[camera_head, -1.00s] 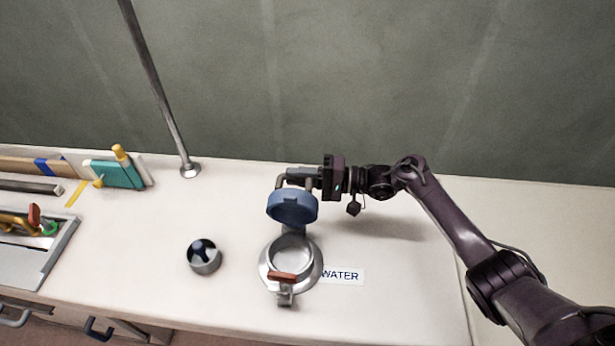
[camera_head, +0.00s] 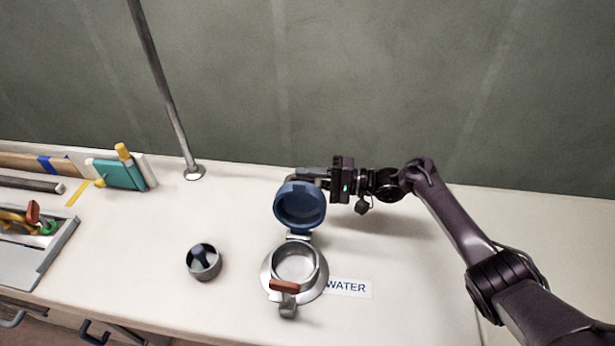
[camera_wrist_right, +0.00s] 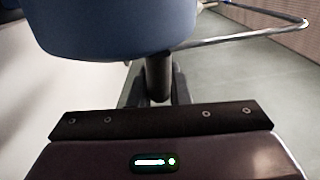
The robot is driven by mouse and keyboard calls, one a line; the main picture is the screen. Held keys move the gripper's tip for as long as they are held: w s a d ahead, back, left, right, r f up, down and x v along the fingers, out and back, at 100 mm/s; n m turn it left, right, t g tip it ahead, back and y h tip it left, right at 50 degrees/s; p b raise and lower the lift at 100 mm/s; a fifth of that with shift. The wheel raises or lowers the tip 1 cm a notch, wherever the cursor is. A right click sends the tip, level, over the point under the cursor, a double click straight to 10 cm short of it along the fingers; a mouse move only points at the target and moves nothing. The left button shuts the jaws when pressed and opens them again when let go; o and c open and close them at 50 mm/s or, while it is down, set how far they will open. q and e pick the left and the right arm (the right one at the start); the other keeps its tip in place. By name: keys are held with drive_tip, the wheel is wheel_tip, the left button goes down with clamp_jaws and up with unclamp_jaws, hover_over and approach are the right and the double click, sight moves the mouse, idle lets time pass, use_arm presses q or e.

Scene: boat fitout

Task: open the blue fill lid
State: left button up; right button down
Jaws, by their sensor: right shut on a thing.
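The blue fill lid (camera_head: 300,207) stands swung up on its hinge behind the round metal filler neck (camera_head: 295,266), with its hollow underside facing me. The neck's mouth is uncovered. A red-brown latch (camera_head: 285,286) sits at the neck's front. My right gripper (camera_head: 312,173) is at the lid's upper back edge and is shut on the lid; the lid hides most of its fingertips. In the right wrist view the blue lid (camera_wrist_right: 115,25) fills the upper left, close against the gripper. My left gripper is out of view.
A "WATER" label (camera_head: 348,288) lies right of the neck. A dark-centred cup-like fitting (camera_head: 204,263) stands to the left. A metal pole (camera_head: 165,95) rises behind. A grey tray (camera_head: 52,247) and a teal book-like block (camera_head: 121,174) are at far left. The front right counter is clear.

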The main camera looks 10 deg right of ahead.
drive_tip(key=shift+s+f, duration=0.1)
drive_tip(key=shift+f, duration=0.15)
drive_tip(key=c, duration=1.4)
unclamp_jaws()
drive_tip(key=shift+r, duration=0.1)
drive_tip(key=shift+o, duration=0.2)
drive_tip(key=shift+d, duration=0.1)
drive_tip(key=b+v, duration=0.1)
drive_tip(key=v, duration=0.6)
drive_tip(key=shift+d, duration=0.35)
drive_tip(key=shift+s, duration=0.1)
